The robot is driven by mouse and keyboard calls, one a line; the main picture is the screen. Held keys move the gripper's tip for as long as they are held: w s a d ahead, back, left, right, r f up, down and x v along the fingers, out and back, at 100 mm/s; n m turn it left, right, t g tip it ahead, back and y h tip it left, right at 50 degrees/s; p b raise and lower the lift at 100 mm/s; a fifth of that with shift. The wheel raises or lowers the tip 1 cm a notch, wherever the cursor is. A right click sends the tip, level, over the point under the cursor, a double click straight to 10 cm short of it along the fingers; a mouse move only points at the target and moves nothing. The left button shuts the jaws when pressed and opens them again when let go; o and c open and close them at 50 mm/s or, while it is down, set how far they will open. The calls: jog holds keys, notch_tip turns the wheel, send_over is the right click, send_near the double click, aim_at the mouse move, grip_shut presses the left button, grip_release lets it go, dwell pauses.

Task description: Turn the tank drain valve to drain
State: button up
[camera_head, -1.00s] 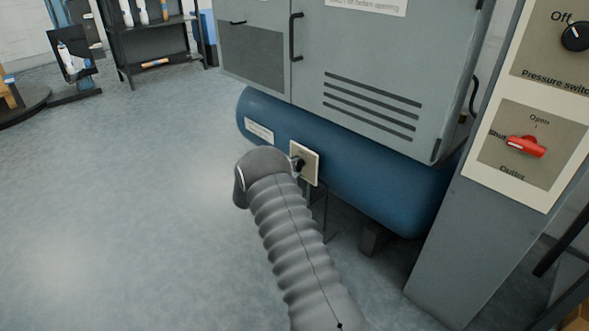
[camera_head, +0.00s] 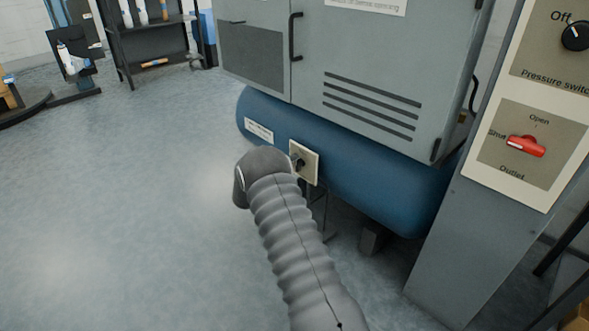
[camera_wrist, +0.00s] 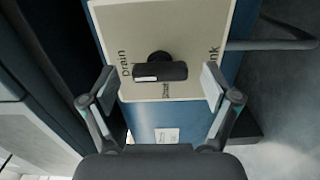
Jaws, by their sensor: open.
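The drain valve is a black bar-shaped knob (camera_wrist: 160,71) on a pale plate (camera_wrist: 190,22) in the wrist view. The bar lies crosswise in that view, with a white mark at its left end, near lettering that reads "Drain". Other lettering is partly covered. The plate (camera_head: 311,165) is on the blue tank (camera_head: 370,190) in the head view. My gripper (camera_wrist: 158,86) is open, with one finger on each side of the knob and gaps between. Whether the fingertips reach the knob's depth is unclear. My arm hides the gripper in the head view.
A grey cabinet (camera_head: 350,70) stands over the tank. At the right, a panel holds a red outlet handle (camera_head: 526,146) and a black pressure switch knob (camera_head: 576,36). A dark shelf (camera_head: 150,40) stands at the back left. The floor (camera_head: 120,200) at left is clear.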

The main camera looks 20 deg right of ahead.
jog(key=v, duration=1.2)
